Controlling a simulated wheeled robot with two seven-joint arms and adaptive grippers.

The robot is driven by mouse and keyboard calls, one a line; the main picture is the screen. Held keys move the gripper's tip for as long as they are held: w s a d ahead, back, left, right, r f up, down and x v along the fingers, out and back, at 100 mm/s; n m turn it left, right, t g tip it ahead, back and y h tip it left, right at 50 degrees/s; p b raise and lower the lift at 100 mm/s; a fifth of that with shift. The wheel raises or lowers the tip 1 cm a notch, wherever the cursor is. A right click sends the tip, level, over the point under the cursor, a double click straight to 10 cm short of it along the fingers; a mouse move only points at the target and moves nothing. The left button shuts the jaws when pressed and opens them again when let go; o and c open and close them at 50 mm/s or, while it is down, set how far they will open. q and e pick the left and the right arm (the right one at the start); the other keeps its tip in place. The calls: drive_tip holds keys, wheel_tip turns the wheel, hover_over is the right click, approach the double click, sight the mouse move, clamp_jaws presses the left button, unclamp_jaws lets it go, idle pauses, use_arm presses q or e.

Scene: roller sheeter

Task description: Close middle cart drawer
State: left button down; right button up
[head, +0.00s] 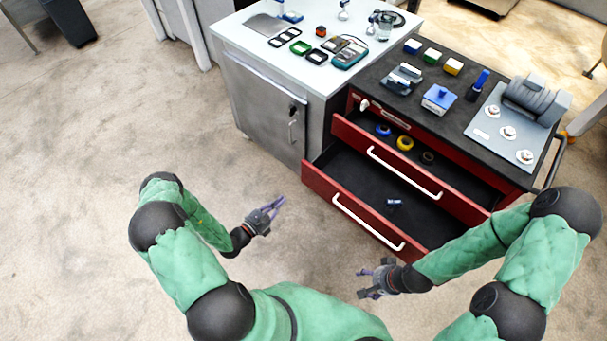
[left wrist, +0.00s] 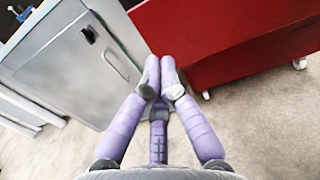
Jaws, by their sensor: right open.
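The red cart has a closed top drawer (head: 395,121). The middle drawer (head: 443,199) below it is partly pulled out, with a white bar handle (head: 404,173) and rings of tape inside. The bottom drawer (head: 318,181) is pulled out further, with its own white handle (head: 366,224) and a small blue-and-white item inside. My left gripper (head: 280,205) is left of the drawers, apart from them; its purple fingers (left wrist: 161,80) point toward the cabinet and red cart front, and how far they are open is unclear. My right gripper (head: 364,282) is open and empty, in front of the bottom drawer.
A grey cabinet (head: 262,110) with a white top stands left of the cart, holding small tools. The cart's black top bears coloured blocks, a blue box (head: 439,99) and a grey machine (head: 535,98). The floor (head: 80,190) at left is clear.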

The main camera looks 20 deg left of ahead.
sight(309, 172)
use_arm(q)
drive_tip(key=b+x, duration=0.2)
drive_tip(key=x, duration=1.2)
drive_tip(key=shift+a+b, duration=0.1)
drive_tip(key=shift+b, duration=0.2)
use_arm(e)
wheel_tip(309, 172, down, 3)
drive_tip(key=shift+r, duration=0.15)
